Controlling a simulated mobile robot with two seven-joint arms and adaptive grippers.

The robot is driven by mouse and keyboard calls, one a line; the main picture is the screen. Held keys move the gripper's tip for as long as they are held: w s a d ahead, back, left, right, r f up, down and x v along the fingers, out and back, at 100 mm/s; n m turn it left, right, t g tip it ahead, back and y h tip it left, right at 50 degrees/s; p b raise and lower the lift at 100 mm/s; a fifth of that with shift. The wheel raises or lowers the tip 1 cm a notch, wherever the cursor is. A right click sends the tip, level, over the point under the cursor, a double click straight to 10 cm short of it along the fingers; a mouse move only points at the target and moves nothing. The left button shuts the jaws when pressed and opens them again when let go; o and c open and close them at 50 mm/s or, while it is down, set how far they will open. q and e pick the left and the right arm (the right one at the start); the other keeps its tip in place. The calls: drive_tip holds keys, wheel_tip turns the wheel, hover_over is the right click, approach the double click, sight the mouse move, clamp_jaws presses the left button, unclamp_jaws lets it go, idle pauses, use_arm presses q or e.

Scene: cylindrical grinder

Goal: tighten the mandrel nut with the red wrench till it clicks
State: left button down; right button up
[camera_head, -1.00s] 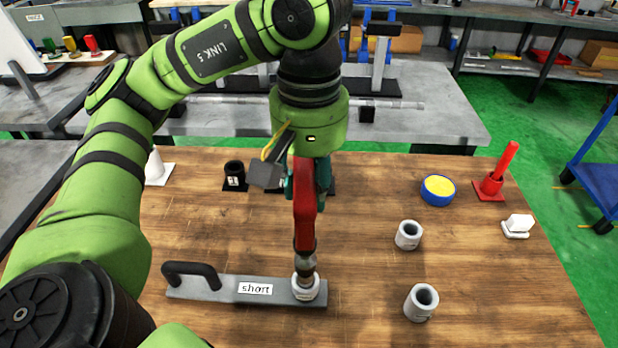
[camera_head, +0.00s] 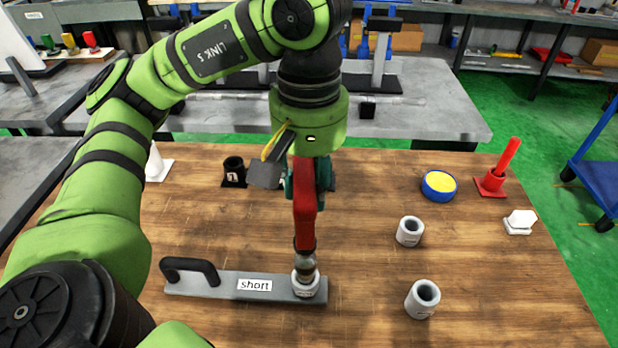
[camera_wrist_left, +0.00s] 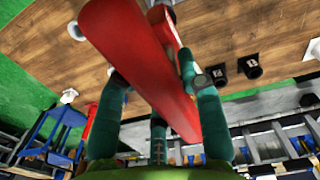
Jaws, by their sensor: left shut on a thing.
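My left gripper (camera_head: 306,180) points down over the table and is shut on the red wrench (camera_head: 305,220). In the left wrist view its teal fingers (camera_wrist_left: 160,100) lie on both sides of the red wrench body (camera_wrist_left: 135,50). The wrench stands about upright, its dark lower end at the mandrel nut (camera_head: 305,284) on the right end of the grey plate labelled "short" (camera_head: 205,284). Whether the socket is fully seated on the nut, I cannot tell. My right gripper is not in view.
Two grey cylinders (camera_head: 410,231) (camera_head: 422,299) stand to the right. A blue-rimmed yellow disc (camera_head: 439,185), a red holder (camera_head: 491,183) and a white block (camera_head: 519,221) are at the back right. A black cup (camera_head: 233,171) and a white cone (camera_head: 155,163) stand at the back left.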

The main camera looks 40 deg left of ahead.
use_arm(q)
drive_tip(key=shift+f, duration=0.15)
drive_tip(key=shift+f+m, duration=0.1)
drive_tip(key=shift+m, duration=0.5)
